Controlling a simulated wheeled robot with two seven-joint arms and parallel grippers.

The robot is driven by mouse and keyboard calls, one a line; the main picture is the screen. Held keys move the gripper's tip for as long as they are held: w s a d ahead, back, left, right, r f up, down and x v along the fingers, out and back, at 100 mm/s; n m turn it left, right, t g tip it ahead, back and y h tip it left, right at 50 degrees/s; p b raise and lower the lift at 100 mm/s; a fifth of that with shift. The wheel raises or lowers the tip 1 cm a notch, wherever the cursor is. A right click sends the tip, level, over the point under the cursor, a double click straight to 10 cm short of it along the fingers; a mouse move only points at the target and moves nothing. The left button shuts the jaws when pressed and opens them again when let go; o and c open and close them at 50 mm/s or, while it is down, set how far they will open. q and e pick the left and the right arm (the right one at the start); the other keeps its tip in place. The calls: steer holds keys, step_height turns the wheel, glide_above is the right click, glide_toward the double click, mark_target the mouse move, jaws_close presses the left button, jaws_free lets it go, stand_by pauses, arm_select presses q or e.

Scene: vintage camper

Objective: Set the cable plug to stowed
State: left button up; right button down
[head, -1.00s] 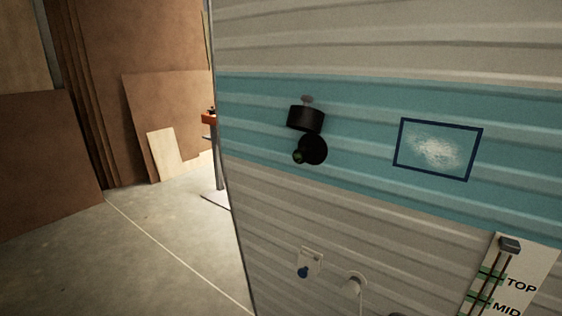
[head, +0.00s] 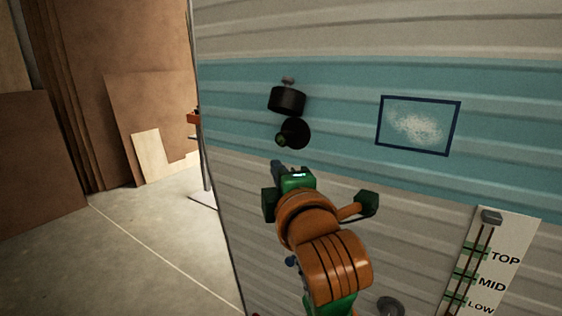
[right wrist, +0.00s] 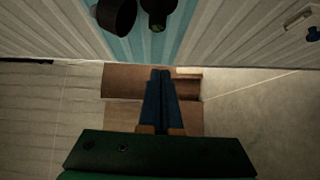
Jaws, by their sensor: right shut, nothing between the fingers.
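The teal band of the camper wall carries a black cylindrical fitting (head: 287,100) with a small grey piece above it. Just below is a round black part (head: 294,132) with a greenish end; I cannot tell for sure which is the cable plug. My right gripper (head: 277,166) is shut and empty, just below the round black part and apart from it. In the right wrist view the shut fingers (right wrist: 160,76) point toward the wall, with the cylinder (right wrist: 115,14) and the green-ended part (right wrist: 158,16) beyond them. My left gripper is not in view.
A blue-framed panel (head: 418,125) is on the wall to the right. A grey round fitting (head: 390,306) shows at the bottom edge. Open floor (head: 140,240) lies left of the camper.

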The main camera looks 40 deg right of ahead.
steer(key=r+p, duration=0.1)
steer(key=p, duration=0.9)
glide_toward(277, 140)
steer(key=w+a, duration=0.2)
steer(key=w, duration=0.2)
steer(key=d, duration=0.2)
steer(key=w+d+p, duration=0.1)
steer(key=d, duration=0.1)
steer(key=shift+w+d, duration=0.1)
steer(key=shift+w, duration=0.1)
steer(key=shift+w, duration=0.1)
